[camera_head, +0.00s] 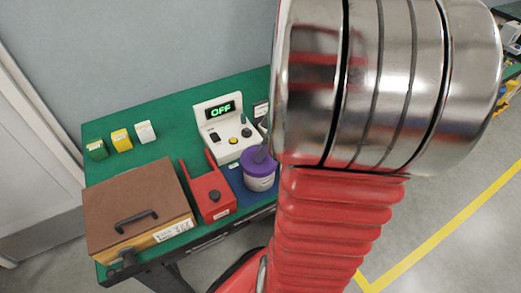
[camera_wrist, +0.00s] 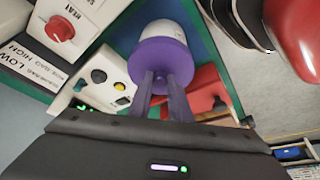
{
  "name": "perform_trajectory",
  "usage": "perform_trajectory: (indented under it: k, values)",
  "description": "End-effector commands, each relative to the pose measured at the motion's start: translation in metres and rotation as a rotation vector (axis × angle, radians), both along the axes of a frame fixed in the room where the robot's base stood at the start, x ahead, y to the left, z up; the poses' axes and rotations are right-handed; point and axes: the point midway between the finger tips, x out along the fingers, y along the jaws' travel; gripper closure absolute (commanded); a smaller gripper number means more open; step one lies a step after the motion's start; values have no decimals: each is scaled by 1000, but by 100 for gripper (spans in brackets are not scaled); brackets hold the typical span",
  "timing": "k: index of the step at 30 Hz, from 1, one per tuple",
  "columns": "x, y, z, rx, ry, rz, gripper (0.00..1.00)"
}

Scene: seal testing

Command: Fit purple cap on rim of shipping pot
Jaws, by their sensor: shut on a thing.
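The two look in line and touching, but I cannot tell whether the cap is fully seated on the rim. My gripper (camera_wrist: 163,78) is shut on the middle of the cap, its two fingers side by side. In the head view my arm hides most of the gripper.
A red fixture (camera_head: 213,195) stands close left of the pot. A white device reading OFF (camera_head: 226,128) is behind it. A brown-lidded box (camera_head: 132,198) takes the table's left front. Small green, yellow and white boxes (camera_head: 121,139) stand at back left. The green table (camera_head: 170,112) is clear between them.

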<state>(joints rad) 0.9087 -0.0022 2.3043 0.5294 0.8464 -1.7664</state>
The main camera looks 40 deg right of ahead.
Motion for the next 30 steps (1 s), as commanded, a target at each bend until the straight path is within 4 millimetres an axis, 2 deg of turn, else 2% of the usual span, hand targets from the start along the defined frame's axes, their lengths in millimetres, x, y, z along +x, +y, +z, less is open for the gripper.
perform_trajectory:
  k: [10,11,19,30]
  values:
    - [0,0,-5,0,0,-1,100]
    - [0,0,-5,0,0,-1,80]
    - [0,0,-5,0,0,-1,62]
    - [0,-1,0,-1,-2,-1,61]
